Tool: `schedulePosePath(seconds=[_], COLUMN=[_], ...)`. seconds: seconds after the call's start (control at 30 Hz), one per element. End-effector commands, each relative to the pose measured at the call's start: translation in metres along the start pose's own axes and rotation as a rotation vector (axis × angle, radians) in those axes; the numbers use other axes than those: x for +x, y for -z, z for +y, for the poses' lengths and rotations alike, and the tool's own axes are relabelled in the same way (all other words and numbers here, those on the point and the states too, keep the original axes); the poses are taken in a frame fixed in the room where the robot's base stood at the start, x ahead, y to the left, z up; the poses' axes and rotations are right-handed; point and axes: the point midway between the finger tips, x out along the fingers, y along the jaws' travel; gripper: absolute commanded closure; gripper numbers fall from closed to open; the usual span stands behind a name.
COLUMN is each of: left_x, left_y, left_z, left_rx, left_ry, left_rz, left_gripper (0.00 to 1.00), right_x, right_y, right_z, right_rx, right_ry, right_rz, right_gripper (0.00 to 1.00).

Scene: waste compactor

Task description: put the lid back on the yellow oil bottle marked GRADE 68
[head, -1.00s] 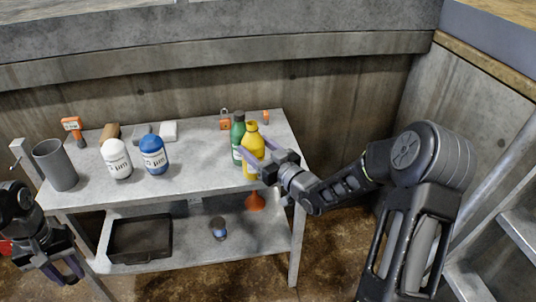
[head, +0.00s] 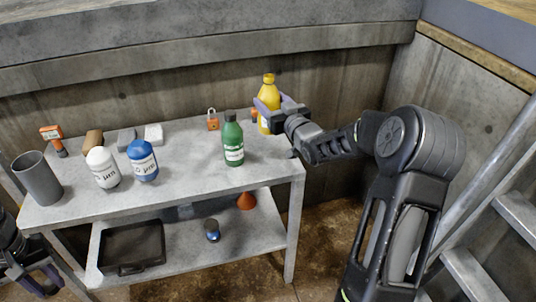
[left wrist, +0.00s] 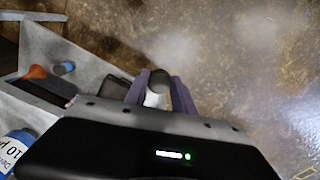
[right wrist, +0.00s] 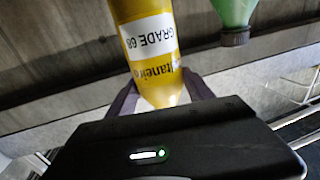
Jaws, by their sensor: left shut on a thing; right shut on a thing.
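The yellow bottle (head: 268,96) is held upright above the back right of the table, its top showing yellow with no dark lid. In the right wrist view the bottle (right wrist: 150,45) carries a GRADE 68 label. My right gripper (head: 282,112) is shut on its body. My left gripper (head: 42,282) is low at the left edge of the head view, away from the bottle. In the left wrist view my left gripper (left wrist: 161,92) is shut on a small dark and white piece (left wrist: 157,97), perhaps the lid; its details are unclear.
On the table (head: 195,175) stand a green bottle (head: 232,140), a blue bottle (head: 143,160), a white bottle (head: 102,168) and a grey cup (head: 38,180). An orange padlock (head: 212,121) lies behind. The lower shelf holds a black tray (head: 133,247) and an orange funnel (head: 247,200).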

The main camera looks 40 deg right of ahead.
Motion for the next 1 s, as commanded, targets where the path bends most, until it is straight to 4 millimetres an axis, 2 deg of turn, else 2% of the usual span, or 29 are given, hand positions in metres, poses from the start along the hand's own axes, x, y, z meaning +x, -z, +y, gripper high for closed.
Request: schedulePosePath(seconds=[0.17, 0.5, 0.87, 1.0], left_x=[-0.001, -0.006, -0.005, -0.007], left_y=[0.0, 0.0, 0.0, 0.0], left_z=[0.0, 0.0, 0.0, 0.0], left_rx=[0.0, 0.0, 0.0, 0.0], left_ry=[0.0, 0.0, 0.0, 0.0], left_rz=[0.0, 0.0, 0.0, 0.0], left_gripper=[1.0, 1.0, 1.0, 1.0], right_x=[0.0, 0.0, 0.001, 0.0], right_y=[-0.007, -0.056, -0.061, -0.069], right_z=[0.0, 0.0, -0.001, 0.0], right_rx=[0.001, 0.002, -0.001, 0.001], right_ry=[0.001, 0.001, 0.001, 0.001], right_rz=[0.001, 0.001, 0.003, 0.001], right_gripper=[1.0, 1.0, 1.0, 1.0])
